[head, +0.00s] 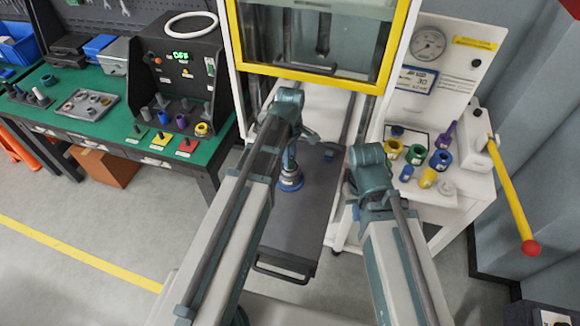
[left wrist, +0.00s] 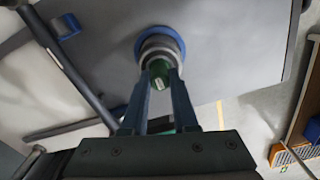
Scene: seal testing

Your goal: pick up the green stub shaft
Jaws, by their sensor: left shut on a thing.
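The green stub shaft (left wrist: 160,74) is between the fingertips of my left gripper (left wrist: 161,82), which is shut on it. It is at the middle of a grey round part with a blue ring (left wrist: 178,42) on the dark cart top. I cannot tell whether the shaft still sits in that part. In the head view my left gripper (head: 290,155) points down at the blue and grey part (head: 291,178), and the shaft is hidden there. My right arm's wrist shows on the right; its gripper is hidden behind it.
The dark cart (head: 305,215) stands below a yellow-framed cabinet (head: 310,82). A white side table (head: 460,196) on the right holds several coloured rings and a lever with a red knob (head: 530,247). A green workbench (head: 110,125) with parts is on the left.

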